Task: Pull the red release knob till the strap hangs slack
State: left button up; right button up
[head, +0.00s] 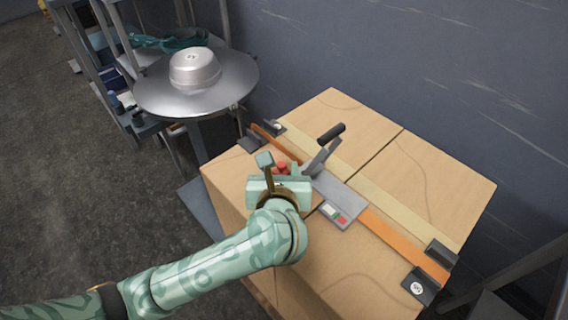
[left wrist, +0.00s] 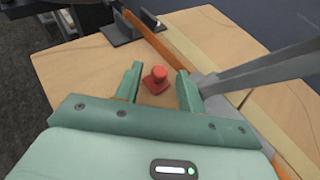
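The red release knob (left wrist: 157,78) stands on the box top in the left wrist view, between the open fingers of my left gripper (left wrist: 160,88) and apart from both. In the head view the knob (head: 283,167) shows just beyond the gripper (head: 277,177), partly hidden by it. The orange strap (head: 392,243) runs across the boxes and looks flat and straight. The grey ratchet buckle (head: 338,194) sits on it, with its black-handled lever (head: 331,134) raised. My right gripper is in neither view.
The strap passes over cardboard boxes (head: 440,180) with black corner guards (head: 441,252) at the edges. A round metal table (head: 150,98) with an upturned pan (head: 194,66) stands at the back left. A dark wall (head: 400,60) is behind.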

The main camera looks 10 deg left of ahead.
pick_arm(q)
grip_shut()
jog(key=shift+s+a+r+p, duration=0.1)
jog(key=shift+s+a+p, duration=0.25)
jog(key=shift+s, duration=0.25)
grip_release()
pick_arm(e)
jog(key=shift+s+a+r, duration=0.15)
pick_arm(q)
jog(key=shift+s, duration=0.1)
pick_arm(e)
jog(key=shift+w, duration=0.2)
